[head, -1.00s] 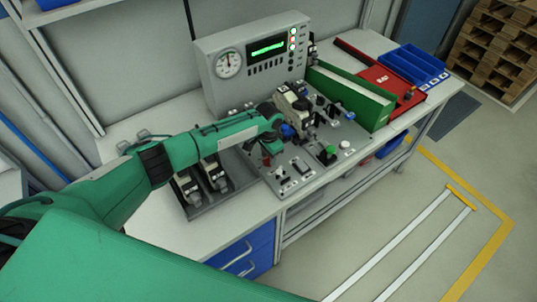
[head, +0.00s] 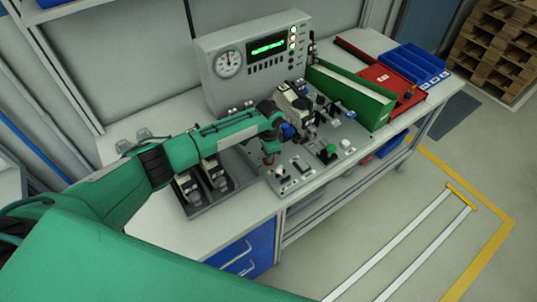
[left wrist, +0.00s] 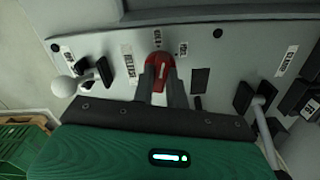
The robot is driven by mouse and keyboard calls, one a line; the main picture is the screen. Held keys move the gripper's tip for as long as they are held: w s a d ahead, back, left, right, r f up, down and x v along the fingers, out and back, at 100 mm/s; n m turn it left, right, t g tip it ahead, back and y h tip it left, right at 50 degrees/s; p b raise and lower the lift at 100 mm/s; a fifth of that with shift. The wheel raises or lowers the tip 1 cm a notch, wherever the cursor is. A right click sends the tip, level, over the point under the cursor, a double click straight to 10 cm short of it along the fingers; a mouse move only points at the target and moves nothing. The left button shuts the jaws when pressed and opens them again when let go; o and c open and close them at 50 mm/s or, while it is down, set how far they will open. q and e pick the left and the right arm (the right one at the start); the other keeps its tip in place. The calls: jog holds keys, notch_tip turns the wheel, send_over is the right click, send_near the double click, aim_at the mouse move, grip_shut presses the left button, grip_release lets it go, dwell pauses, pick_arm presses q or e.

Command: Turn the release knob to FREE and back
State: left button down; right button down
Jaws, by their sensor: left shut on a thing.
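The release knob (left wrist: 159,62) is red with a pale pointer bar. The knob's exact setting cannot be read. My right gripper is in neither view.
A lever with a white ball (left wrist: 64,87) stands left of the knob, another lever (left wrist: 259,100) right. A gauge box (head: 228,64) stands behind the panel. A tray with beige parts (head: 225,202) lies left, under my arm. Green (head: 350,92) and red (head: 382,78) bins stand right.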

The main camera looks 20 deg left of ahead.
pick_arm(q)
jog(key=m+b, duration=0.1)
jog(key=m, duration=0.3)
jog(key=shift+f+m, duration=0.1)
jog(key=shift+m, duration=0.2)
jog(key=m, duration=0.4)
jog(key=shift+b, duration=0.35)
jog(key=shift+m, duration=0.3)
jog(key=c, duration=1.4)
grip_release()
notch_tip(320, 180, up, 14)
jog(key=b, duration=0.3)
jog(key=shift+b, duration=0.35)
